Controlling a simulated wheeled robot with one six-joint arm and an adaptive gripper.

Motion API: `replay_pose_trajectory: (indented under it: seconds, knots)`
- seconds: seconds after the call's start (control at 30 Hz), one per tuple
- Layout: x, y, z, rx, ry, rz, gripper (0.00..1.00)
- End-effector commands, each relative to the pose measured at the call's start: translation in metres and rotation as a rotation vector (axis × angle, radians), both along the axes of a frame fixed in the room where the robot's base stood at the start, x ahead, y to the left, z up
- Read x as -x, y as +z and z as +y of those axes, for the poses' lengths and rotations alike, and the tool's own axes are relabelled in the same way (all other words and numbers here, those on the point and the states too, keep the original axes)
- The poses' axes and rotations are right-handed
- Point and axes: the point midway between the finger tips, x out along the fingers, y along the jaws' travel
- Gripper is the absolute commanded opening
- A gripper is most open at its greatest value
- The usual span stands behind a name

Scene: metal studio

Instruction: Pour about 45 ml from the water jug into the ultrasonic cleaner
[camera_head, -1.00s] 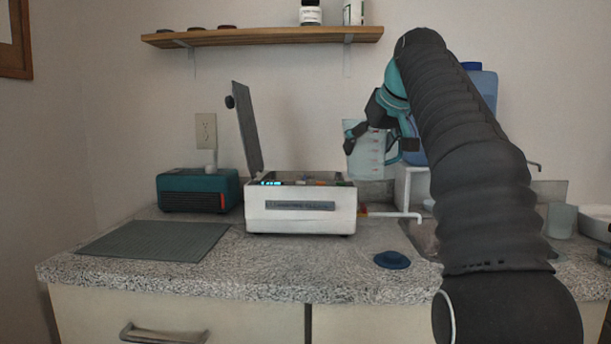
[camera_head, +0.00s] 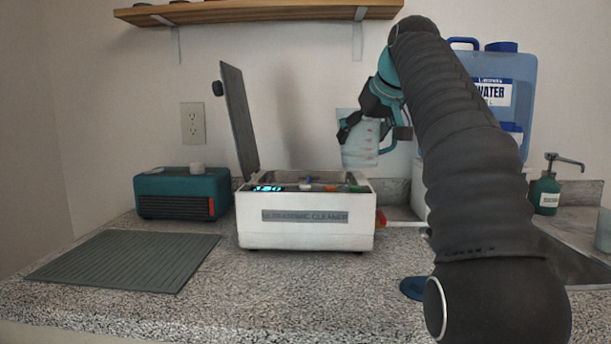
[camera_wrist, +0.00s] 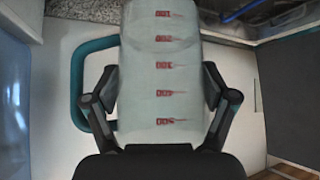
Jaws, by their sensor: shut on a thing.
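The water jug (camera_head: 358,149) is a clear measuring jug with red marks and a teal handle. My gripper (camera_head: 366,132) is shut on it and holds it in the air, above and to the right of the cleaner. The jug looks close to upright. In the wrist view the jug (camera_wrist: 163,80) fills the middle, between the two fingers of my gripper (camera_wrist: 160,100), with its handle at left. The water level is hard to tell. The ultrasonic cleaner (camera_head: 305,236) is a white box on the counter with its grey lid (camera_head: 240,122) raised at left and a lit display.
A teal device (camera_head: 181,194) stands left of the cleaner, behind a grey ribbed mat (camera_head: 125,261). A large blue water container (camera_head: 518,85) and a green pump bottle (camera_head: 544,192) are at right. A blue disc (camera_head: 413,288) lies at front right. A wooden shelf (camera_head: 255,12) is above.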

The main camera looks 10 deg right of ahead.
Motion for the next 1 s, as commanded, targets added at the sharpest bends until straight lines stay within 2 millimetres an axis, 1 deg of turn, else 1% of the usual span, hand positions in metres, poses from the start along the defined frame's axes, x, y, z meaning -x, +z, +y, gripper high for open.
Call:
replay_pose_trajectory:
  seconds: [0.2, 0.47, 0.67, 0.97, 1.0]
  knots:
    - [0.001, 0.001, -0.002, -0.001, -0.004, -0.001, 0.41]
    - [0.001, 0.003, 0.004, 0.053, 0.004, -0.004, 0.41]
    - [0.001, 0.006, 0.011, 0.153, 0.009, -0.008, 0.41]
    - [0.001, 0.017, 0.024, 0.348, 0.009, -0.012, 0.41]
    - [0.002, 0.015, 0.025, 0.373, 0.008, -0.012, 0.41]
